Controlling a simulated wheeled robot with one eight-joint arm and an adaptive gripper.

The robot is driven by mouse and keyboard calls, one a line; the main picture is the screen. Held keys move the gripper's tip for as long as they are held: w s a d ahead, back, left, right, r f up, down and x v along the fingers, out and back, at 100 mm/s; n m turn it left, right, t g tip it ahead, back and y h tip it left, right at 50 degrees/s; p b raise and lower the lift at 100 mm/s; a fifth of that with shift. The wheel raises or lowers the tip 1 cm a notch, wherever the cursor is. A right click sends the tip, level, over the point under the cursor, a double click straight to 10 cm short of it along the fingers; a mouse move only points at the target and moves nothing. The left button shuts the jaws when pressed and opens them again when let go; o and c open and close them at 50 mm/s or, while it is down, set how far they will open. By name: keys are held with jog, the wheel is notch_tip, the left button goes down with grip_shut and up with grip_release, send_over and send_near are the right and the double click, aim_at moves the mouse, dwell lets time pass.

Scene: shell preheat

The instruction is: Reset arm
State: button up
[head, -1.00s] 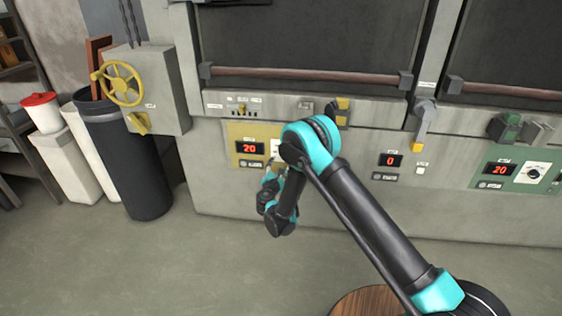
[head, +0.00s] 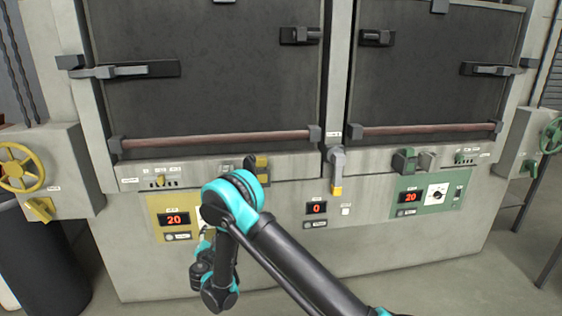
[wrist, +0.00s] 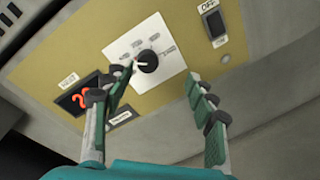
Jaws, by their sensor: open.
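My gripper (wrist: 160,118) shows in the wrist view with its two fingers spread wide and nothing between them. It faces the yellow control panel (wrist: 225,75), which has a black knob (wrist: 148,61) on a white dial plate and a red display. A black rocker switch (wrist: 214,22) is at the panel's upper right. In the head view my bent arm hangs in front of the yellow panel (head: 160,228), whose display reads 20. The arm hides the panel's knob. I cannot tell the exact gap between fingertips and panel.
The oven has two dark doors (head: 210,80) with horizontal bars. A grey lever with a yellow tip (head: 336,170) is between them, above a display reading 0 (head: 316,208). A green panel (head: 425,210) is at right. Handwheels, yellow (head: 20,168) and green (head: 552,136), flank it. A dark bin (head: 50,265) stands at left.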

jog(key=w+d+r+m+g+h, duration=0.2)
jog(key=w+d+r+m, duration=0.15)
jog(key=d, duration=0.65)
jog(key=w+d+r+m+g+h, duration=0.1)
jog(key=w+d+r+m+h, duration=0.1)
jog(key=d+r+m, duration=0.5)
jog(key=s+d+r+m+g+h, duration=0.1)
jog(key=s+d+m+g, duration=0.1)
jog(key=d, duration=0.9)
jog(key=s+d+r+m+g+h, duration=0.1)
jog(key=s+d+r+m+g, duration=0.15)
jog(key=d, duration=0.75)
jog(key=s+d+m+g+y, duration=0.1)
jog(key=s+d+m+g, duration=0.2)
jog(key=s+d+m, duration=0.7)
jog(key=s+d+f+m+g+y, duration=0.1)
jog(key=s+d+m, duration=0.1)
jog(key=s, duration=0.8)
jog(key=s+d+f+m+g+y, duration=0.1)
jog(key=s+d, duration=0.3)
jog(key=s, duration=0.7)
jog(key=shift+f+m+y, duration=0.3)
jog(key=shift+f+m, duration=0.25)
jog(key=shift+m, duration=0.05)
